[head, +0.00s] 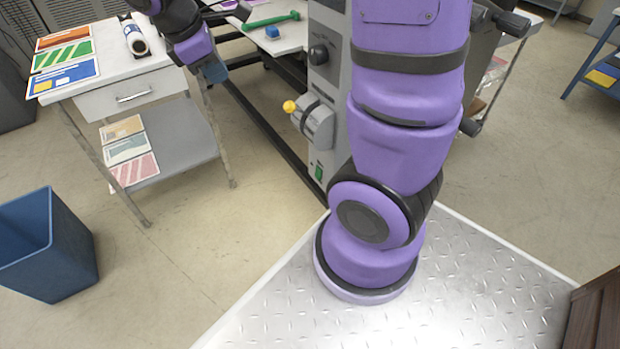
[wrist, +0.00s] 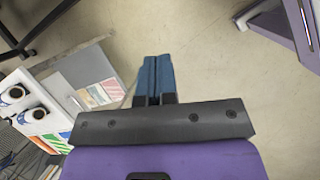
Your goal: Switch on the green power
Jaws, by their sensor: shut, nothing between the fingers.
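The green power switch (head: 319,171) is a small green rectangle low on the front of the grey laminator (head: 333,75) in the head view. It is partly beside my purple arm but shows clearly. My gripper (head: 215,72) hangs at the upper left, near the right edge of the side table, well away from the switch. In the wrist view its two blue fingers (wrist: 154,78) are pressed together with nothing between them, over bare floor. I cannot make out the green switch in the wrist view.
A yellow-knobbed lever (head: 289,106) and a black knob (head: 318,55) sit above the switch. The side table (head: 180,82) holds coloured sheets and a roll. A blue bin (head: 75,245) stands at the lower left.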

